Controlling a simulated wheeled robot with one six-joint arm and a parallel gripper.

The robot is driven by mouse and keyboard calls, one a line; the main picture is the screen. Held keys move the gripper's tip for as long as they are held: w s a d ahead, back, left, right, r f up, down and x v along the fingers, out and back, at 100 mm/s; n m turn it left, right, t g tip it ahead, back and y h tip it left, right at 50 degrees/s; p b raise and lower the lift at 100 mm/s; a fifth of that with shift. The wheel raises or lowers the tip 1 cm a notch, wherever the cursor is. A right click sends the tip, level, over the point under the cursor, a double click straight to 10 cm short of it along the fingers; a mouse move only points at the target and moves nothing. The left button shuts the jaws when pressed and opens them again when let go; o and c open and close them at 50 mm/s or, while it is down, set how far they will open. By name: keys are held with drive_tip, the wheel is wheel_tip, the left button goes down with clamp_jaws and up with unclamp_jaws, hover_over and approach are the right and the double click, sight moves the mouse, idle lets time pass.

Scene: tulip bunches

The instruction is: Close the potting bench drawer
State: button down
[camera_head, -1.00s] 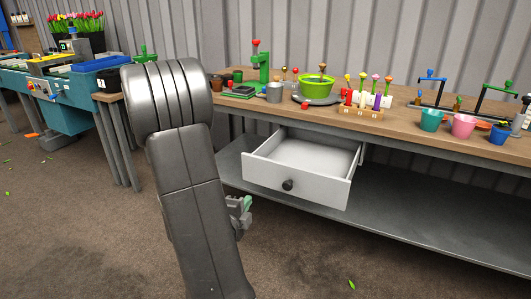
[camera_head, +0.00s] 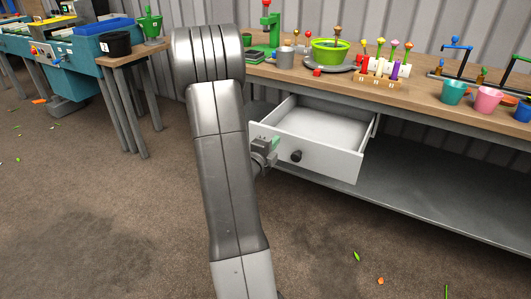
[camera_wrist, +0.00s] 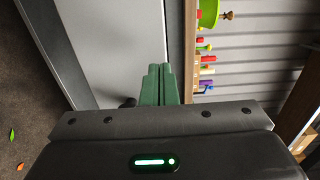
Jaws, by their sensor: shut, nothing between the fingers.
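The white drawer (camera_head: 328,160) of the potting bench (camera_head: 420,112) is pulled open and looks empty. Its dark round knob (camera_head: 296,156) sits on the front panel. My gripper (camera_head: 273,150) is at the left end of the drawer front, just left of the knob. In the wrist view its green fingers (camera_wrist: 159,84) are together with nothing between them, and the pale drawer front (camera_wrist: 115,45) lies beyond them. The knob (camera_wrist: 129,102) shows beside the fingers there. I cannot tell whether the fingers touch the drawer. My arm hides part of the bench's left side.
The bench top holds a green bowl (camera_head: 329,50), a rack of colored tools (camera_head: 383,70), a teal pot (camera_head: 452,92) and a pink pot (camera_head: 487,98). A grey lower shelf (camera_head: 430,205) runs beneath. The floor in front is clear apart from scattered leaves.

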drive_tip(key=shift+x, duration=1.2)
